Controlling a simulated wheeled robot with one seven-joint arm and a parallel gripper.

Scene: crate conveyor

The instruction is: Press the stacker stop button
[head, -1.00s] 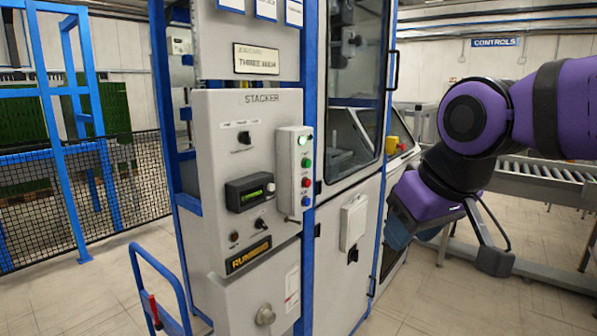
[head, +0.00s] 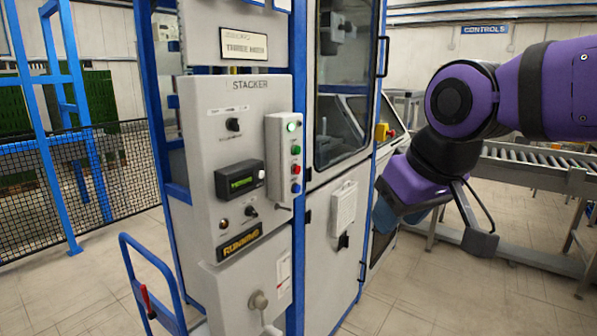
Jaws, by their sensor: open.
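The grey STACKER panel (head: 207,150) stands left of centre. A pale button box (head: 279,160) is fixed to its right edge. The box carries a lit green lamp (head: 292,126), a green button (head: 295,150), a red button (head: 296,169) and a blue button (head: 296,188). The red one looks like the stop button; its label is too small to read. My gripper (head: 386,214) hangs at the end of my purple arm, right of the box and apart from it. It is open, and its fingers are seen only in part.
A yellow box with a red button (head: 385,132) sits farther back on the machine. A blue trolley handle (head: 150,262) stands at the lower left before the mesh fence (head: 60,185). A roller conveyor (head: 535,165) runs behind my arm. The floor at the lower right is clear.

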